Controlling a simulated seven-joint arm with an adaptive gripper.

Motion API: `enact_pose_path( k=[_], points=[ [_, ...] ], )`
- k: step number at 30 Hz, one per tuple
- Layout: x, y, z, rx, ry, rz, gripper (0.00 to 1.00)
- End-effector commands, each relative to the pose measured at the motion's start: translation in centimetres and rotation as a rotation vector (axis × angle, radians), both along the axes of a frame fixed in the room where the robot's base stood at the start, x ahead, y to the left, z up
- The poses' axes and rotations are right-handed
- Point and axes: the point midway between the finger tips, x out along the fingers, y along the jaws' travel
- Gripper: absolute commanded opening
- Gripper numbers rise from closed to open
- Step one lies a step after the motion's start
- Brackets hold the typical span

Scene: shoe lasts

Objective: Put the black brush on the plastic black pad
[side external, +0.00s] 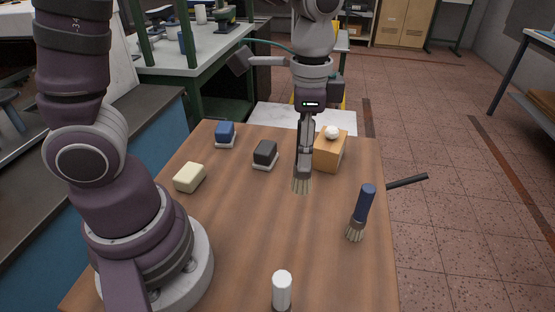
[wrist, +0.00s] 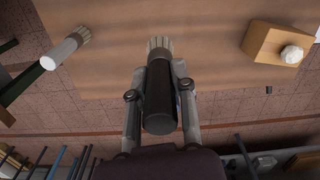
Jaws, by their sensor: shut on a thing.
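My gripper (side external: 304,150) points down and is shut on the black brush, whose pale bristles (side external: 301,185) hang downward. In the wrist view the brush's black handle (wrist: 159,98) sits between the two fingers. I cannot tell how far the bristles are above the table. The black pad (side external: 265,153), a dark block on a light base, lies on the table to the left of the brush, apart from it. The pad does not show clearly in the wrist view.
A wooden block (side external: 330,153) with a white ball (side external: 332,132) stands close right of my gripper. A blue-handled brush (side external: 361,210) is at the right. A blue pad (side external: 225,134) and a cream block (side external: 189,178) are left. A white cylinder (side external: 281,289) stands in front. The table's middle is clear.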

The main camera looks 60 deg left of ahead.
Motion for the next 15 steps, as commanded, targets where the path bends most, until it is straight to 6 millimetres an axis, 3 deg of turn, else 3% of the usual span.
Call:
enact_pose_path(
  k=[3, 6, 10, 15],
  points=[
    [-1.9, 5.1, 0.1, 0.000, -0.002, 0.329, 0.00],
    [-4.2, 8.5, -0.1, -0.002, -0.004, 0.608, 0.00],
    [-7.2, 11.0, -0.6, -0.005, -0.004, 0.892, 0.00],
    [-9.0, 12.2, -1.0, -0.008, -0.004, 1.077, 0.00]
  ],
)
